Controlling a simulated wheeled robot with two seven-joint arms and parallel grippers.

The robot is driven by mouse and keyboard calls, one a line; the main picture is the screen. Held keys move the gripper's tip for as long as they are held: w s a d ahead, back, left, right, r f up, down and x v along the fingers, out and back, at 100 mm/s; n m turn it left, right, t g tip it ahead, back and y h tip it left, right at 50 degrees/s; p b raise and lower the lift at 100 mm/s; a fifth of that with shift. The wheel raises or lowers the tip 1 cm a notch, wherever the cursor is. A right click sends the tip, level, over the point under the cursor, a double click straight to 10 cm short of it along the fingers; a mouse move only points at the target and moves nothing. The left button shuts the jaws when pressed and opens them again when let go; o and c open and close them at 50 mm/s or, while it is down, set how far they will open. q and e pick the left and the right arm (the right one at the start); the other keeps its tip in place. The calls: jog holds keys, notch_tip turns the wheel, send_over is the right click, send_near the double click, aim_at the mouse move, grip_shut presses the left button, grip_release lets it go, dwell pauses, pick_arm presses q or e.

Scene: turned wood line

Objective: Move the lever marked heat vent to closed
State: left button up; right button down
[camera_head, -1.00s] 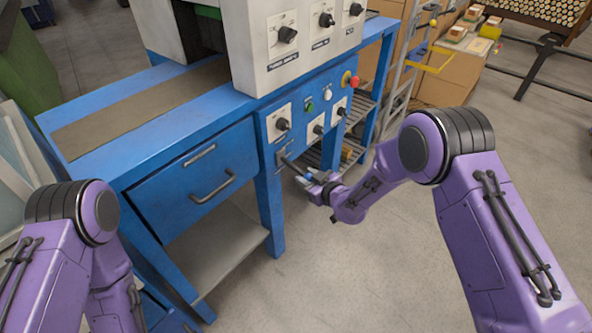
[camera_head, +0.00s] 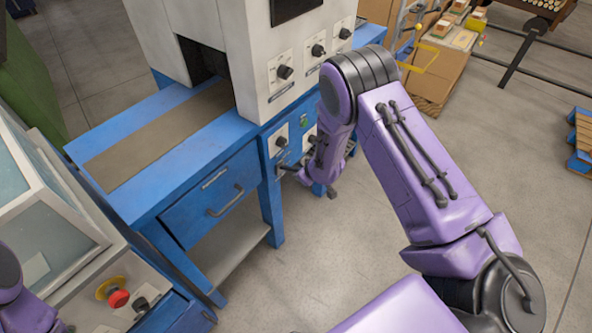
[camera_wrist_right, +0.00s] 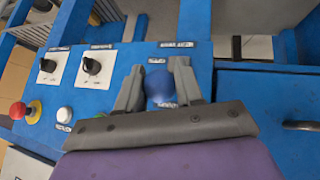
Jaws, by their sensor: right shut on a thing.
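In the right wrist view, a lever's blue round knob (camera_wrist_right: 158,84) stands between the two grey fingers of my right gripper (camera_wrist_right: 158,88), which is shut on it. Small labels (camera_wrist_right: 176,44) sit above and below the knob on the blue panel. They are too blurred to read surely, and the gripper hides the lever's shaft. In the head view, my right gripper (camera_head: 298,174) is at the lower front of the blue panel (camera_head: 268,160), and my forearm hides part of it. My left gripper is out of view; only part of my left arm shows at the lower left.
Black rotary knobs (camera_wrist_right: 92,65), a white button (camera_wrist_right: 64,114) and a red stop button (camera_wrist_right: 34,110) sit beside the lever on the panel. A blue drawer (camera_head: 215,195) is to the left. A machine with another red button (camera_head: 118,298) stands lower left.

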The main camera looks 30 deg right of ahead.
jog(key=shift+w+r, duration=0.35)
jog(key=shift+r, duration=0.1)
jog(key=c, duration=0.8)
grip_release()
jog(key=shift+o, duration=0.2)
jog(key=shift+s, duration=0.1)
jog(key=v, duration=1)
jog(key=shift+s, duration=0.2)
jog(key=shift+a+r, duration=0.1)
